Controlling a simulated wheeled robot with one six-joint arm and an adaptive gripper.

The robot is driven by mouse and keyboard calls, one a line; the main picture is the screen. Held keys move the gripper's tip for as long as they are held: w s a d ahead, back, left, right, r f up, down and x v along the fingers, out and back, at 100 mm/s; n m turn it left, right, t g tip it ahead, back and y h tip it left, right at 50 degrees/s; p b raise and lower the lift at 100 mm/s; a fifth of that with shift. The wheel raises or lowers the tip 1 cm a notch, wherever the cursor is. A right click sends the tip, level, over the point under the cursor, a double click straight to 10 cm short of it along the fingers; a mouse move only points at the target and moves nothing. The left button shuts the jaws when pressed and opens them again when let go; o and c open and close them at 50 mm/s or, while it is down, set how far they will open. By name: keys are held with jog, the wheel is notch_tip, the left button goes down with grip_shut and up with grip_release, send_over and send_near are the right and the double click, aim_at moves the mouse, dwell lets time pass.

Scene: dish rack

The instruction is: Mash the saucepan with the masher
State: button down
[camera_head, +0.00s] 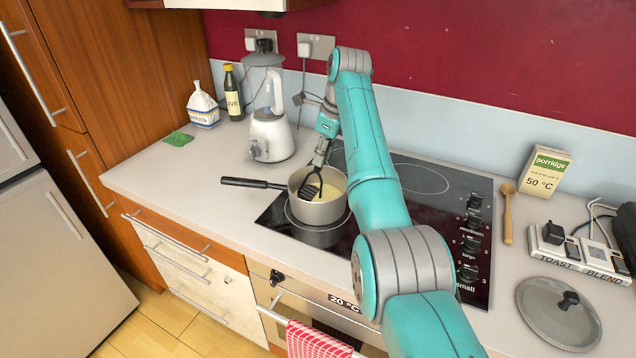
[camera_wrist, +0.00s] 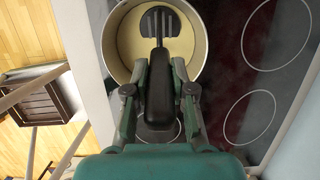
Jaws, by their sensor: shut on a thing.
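The saucepan (camera_head: 319,207) is a grey metal pan on the front left zone of the black hob, with its dark handle pointing left. It holds a pale yellow content, also seen in the wrist view, where the saucepan (camera_wrist: 113,45) is at the top. The masher (camera_head: 309,193) has a black slotted head, which is inside the pan; whether it touches the content I cannot tell. My gripper (camera_head: 322,143) is above the pan, pointing down. In the wrist view my gripper (camera_wrist: 160,88) is shut on the masher's black handle (camera_wrist: 160,100).
The black hob (camera_head: 440,197) has free zones behind and right of the pan. A blender (camera_head: 270,130) stands behind left. A wooden spoon (camera_head: 507,215), a porridge box (camera_head: 543,172), a glass lid (camera_head: 558,312) and a toast-and-blend panel (camera_head: 580,250) are at the right.

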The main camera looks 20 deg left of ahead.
jog(key=shift+s+d, duration=0.3)
jog(key=shift+d, duration=0.4)
jog(key=shift+s+d, duration=0.25)
jog(key=shift+d, duration=0.45)
jog(key=shift+a, duration=0.1)
